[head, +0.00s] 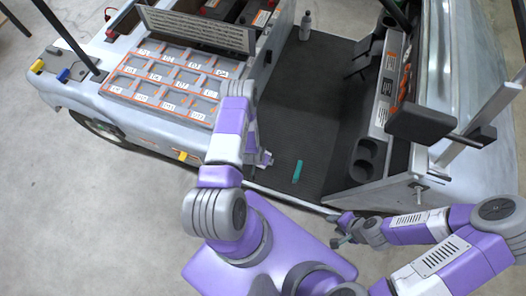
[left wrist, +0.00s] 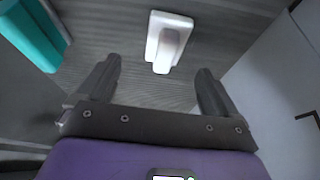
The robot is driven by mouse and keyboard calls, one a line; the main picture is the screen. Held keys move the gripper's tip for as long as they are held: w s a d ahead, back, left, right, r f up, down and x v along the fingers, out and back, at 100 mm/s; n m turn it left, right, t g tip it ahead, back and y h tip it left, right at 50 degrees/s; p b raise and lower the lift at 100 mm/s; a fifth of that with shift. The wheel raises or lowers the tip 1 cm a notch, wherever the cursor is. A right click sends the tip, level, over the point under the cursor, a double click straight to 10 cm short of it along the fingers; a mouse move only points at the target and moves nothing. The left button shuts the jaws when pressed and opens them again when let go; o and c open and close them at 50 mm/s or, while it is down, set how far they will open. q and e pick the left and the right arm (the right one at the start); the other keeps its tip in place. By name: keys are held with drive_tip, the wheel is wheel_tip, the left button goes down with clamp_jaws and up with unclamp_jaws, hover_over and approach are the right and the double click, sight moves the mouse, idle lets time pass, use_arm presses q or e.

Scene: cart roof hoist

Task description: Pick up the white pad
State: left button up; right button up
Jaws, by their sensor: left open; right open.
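In the head view I cannot make out the pad, and my left arm covers much of the area around that hand. My right gripper (head: 340,229) is open near the front edge of the cart floor, at the right, with nothing seen in it.
A teal block (head: 297,171) lies on the dark cart floor (head: 300,110); it also shows at the upper left in the left wrist view (left wrist: 32,36). A numbered tray (head: 128,82) is at left. A bottle (head: 305,27) stands at the back. A cup-holder console (head: 363,160) bounds the right.

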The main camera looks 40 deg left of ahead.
use_arm(q)
drive_tip(key=b+x, duration=0.1)
drive_tip(key=x, duration=0.1)
drive_tip(key=b+x, duration=0.1)
drive_tip(key=x, duration=0.2)
drive_tip(key=a+b+x, duration=0.1)
drive_tip(key=b+x, duration=0.1)
drive_tip(key=x, duration=0.1)
drive_tip(key=shift+d+r, duration=0.1)
drive_tip(key=shift+c, duration=0.2)
drive_tip(key=c, duration=1.1)
wheel_tip(320, 180, up, 10)
drive_tip(key=p, duration=0.4)
drive_tip(key=shift+p, duration=0.3)
